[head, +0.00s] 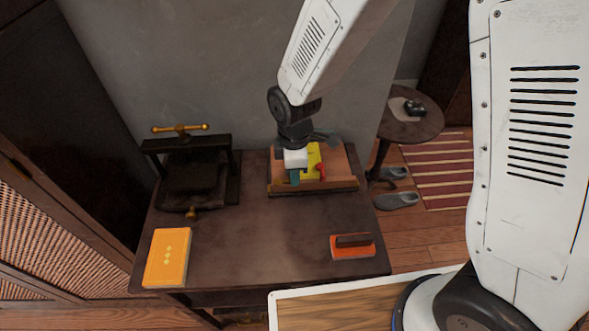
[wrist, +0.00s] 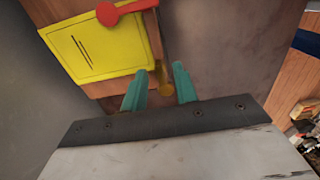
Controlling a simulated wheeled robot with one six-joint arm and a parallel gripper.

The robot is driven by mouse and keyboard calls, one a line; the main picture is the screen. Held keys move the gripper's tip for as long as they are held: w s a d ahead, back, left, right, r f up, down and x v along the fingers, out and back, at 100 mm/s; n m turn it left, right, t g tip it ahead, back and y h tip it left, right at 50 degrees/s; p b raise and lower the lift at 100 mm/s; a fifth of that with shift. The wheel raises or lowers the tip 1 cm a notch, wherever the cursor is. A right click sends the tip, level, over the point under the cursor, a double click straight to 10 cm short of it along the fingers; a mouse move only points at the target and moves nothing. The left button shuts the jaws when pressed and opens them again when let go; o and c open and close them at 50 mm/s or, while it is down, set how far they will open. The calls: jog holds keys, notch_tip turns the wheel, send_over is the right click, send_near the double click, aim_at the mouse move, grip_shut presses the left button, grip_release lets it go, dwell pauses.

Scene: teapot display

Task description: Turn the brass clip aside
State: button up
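My gripper (head: 295,177) is low over the wooden stand at the back of the table, pointing down. In the wrist view its two teal fingers (wrist: 160,80) are apart. A small round brass piece (wrist: 165,89), likely the clip, shows between them at the ledge; I cannot tell if either finger touches it. A yellow panel (wrist: 95,52) with dark lines lies on the stand beside the left finger; it also shows in the head view (head: 313,158). A red piece with a round end (wrist: 108,14) lies across the panel's edge. The clip is hidden in the head view.
The wooden stand (head: 342,165) has a front ledge. A dark press with a brass handle (head: 180,128) stands to its left. An orange book (head: 168,257) and an orange block with a dark handle (head: 352,247) lie nearer. The table's middle (head: 255,235) is clear.

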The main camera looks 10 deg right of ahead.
notch_tip(320, 180, up, 8)
jog(key=shift+f, duration=0.1)
dwell(0.7)
jog(key=s+d+r+m+t, duration=0.1)
jog(key=s+d+r+m, duration=1.6)
jog(key=d, duration=0.4)
jog(key=shift+s+r+m, duration=0.4)
jog(key=shift+s+r, duration=0.3)
jog(key=shift+s, duration=0.65)
